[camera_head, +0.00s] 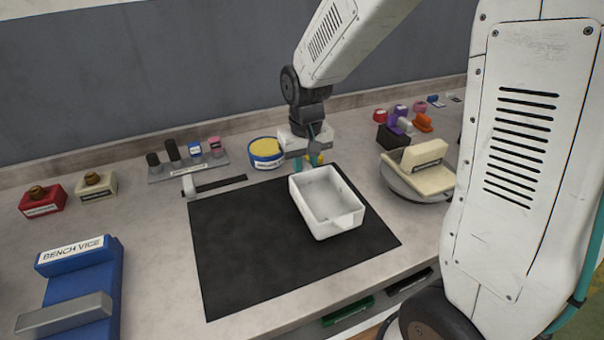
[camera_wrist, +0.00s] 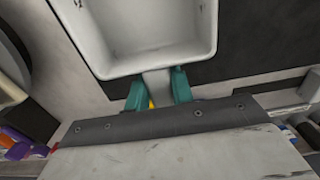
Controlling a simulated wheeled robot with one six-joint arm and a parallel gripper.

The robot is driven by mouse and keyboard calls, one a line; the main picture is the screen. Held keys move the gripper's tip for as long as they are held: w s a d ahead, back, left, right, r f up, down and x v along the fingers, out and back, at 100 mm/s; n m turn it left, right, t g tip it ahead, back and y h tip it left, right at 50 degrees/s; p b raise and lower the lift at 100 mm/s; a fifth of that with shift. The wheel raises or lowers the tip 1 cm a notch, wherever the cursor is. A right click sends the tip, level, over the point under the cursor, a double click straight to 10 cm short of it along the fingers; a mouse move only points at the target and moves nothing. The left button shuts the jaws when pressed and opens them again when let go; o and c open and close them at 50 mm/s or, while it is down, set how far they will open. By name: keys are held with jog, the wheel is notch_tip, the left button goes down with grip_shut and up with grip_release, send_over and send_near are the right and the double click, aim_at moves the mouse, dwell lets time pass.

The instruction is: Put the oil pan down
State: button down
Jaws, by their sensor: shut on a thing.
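The oil pan is a white rectangular open tray (camera_head: 325,202) over the right part of the black mat (camera_head: 240,255) in the head view. It looks empty and about level. My gripper (camera_head: 315,160) is at its far edge. In the wrist view, the teal fingers (camera_wrist: 159,90) are shut on a tab at the edge of the oil pan (camera_wrist: 150,65). I cannot tell whether the pan's underside touches the mat or is slightly above it.
A blue bench vice (camera_head: 85,285) stands at the front left. A yellow-topped round tin (camera_head: 266,153) sits behind the mat. A turntable (camera_head: 405,185) with a cream block is to the right. The mat's left part is clear.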

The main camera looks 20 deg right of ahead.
aim_at(305, 178)
jog(key=shift+f, duration=1.45)
jog(key=shift+f, duration=0.1)
jog(key=c, duration=1.2)
grip_release()
